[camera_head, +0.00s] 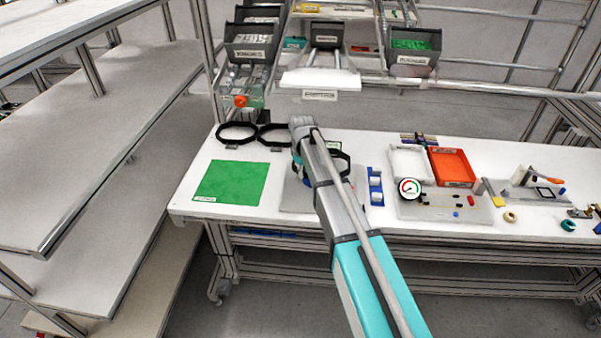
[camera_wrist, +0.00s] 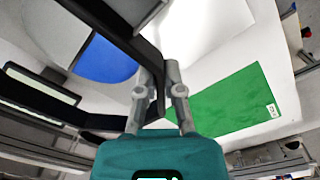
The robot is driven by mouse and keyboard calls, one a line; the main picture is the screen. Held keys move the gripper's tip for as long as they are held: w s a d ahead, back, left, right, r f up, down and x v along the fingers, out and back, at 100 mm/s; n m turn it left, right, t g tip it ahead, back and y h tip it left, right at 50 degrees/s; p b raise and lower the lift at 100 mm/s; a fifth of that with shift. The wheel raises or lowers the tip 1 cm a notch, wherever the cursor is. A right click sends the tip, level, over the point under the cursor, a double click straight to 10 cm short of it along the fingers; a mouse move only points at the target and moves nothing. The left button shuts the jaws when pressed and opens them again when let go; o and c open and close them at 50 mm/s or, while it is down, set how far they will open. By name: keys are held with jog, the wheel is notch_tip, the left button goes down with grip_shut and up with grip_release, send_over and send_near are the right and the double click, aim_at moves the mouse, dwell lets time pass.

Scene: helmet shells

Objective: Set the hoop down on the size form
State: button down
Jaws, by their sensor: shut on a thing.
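My gripper (camera_wrist: 160,78) is shut on the black hoop (camera_wrist: 154,85), with a finger on each side of its band in the wrist view. In the head view the hoop (camera_head: 345,160) shows right of my wrist, over the grey plate (camera_head: 296,198) on the bench. A round form with a blue face (camera_wrist: 105,60), which looks like the size form, shows behind the hoop band in the wrist view. My arm hides most of that spot in the head view. I cannot tell whether hoop and form touch.
A green mat (camera_head: 232,182) lies left of the plate. Two black rings (camera_head: 237,132) (camera_head: 275,134) lie behind it. A blue holder (camera_head: 375,186) stands close on the right. Further right are a white tray (camera_head: 409,150), a red tray (camera_head: 451,166) and a dial gauge (camera_head: 409,189).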

aim_at(303, 191)
jog(key=shift+f+b, duration=2.55)
jog(key=shift+f, duration=0.25)
jog(key=shift+f+b, duration=0.45)
jog(key=shift+f, duration=0.05)
jog(key=c, duration=0.7)
grip_release()
jog(key=shift+r, duration=0.2)
